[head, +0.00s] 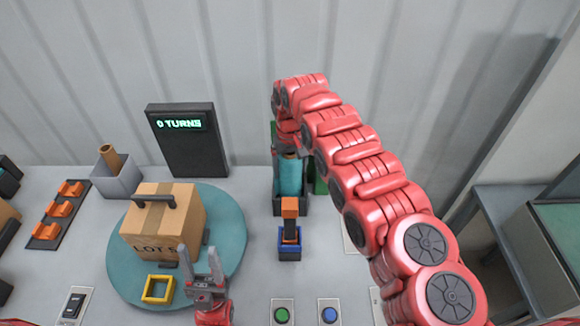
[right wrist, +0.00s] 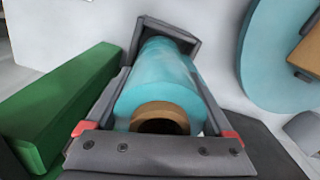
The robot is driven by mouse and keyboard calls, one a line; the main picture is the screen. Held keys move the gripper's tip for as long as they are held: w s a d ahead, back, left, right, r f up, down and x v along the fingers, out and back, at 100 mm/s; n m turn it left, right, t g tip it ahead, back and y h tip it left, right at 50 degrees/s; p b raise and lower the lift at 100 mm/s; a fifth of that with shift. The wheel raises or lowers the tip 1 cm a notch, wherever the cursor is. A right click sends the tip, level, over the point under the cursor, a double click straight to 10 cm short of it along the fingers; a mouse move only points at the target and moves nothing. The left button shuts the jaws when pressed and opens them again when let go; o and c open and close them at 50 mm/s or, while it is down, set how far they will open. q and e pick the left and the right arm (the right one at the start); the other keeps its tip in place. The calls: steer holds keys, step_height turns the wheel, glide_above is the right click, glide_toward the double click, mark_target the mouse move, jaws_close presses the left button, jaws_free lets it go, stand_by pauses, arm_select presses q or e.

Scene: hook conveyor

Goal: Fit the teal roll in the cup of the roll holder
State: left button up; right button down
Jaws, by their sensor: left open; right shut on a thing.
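The teal roll (head: 291,178) stands upright at the middle of the table in the head view. In the right wrist view the roll (right wrist: 158,85) shows its brown core at the near end. Its far end is at the dark cup of the roll holder (right wrist: 187,40), whose walls rise around it. In the head view the cup's front wall (head: 280,208) hides the roll's lower end, so how deep it sits cannot be told. My right gripper (head: 289,152) points down from above, shut on the roll. My left gripper (head: 199,260) is open and empty at the front left.
A teal turntable (head: 228,230) carries a cardboard box (head: 160,228) and a yellow frame (head: 158,289). A blue holder with an orange block (head: 290,240) stands just before the roll holder. A green block (right wrist: 60,110) is beside it. Green and blue buttons (head: 283,314) are in front.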

steer(key=shift+f, duration=0.2)
steer(key=shift+c, duration=0.2)
jaws_free()
steer(key=shift+o, duration=0.2)
steer(key=shift+f, duration=0.1)
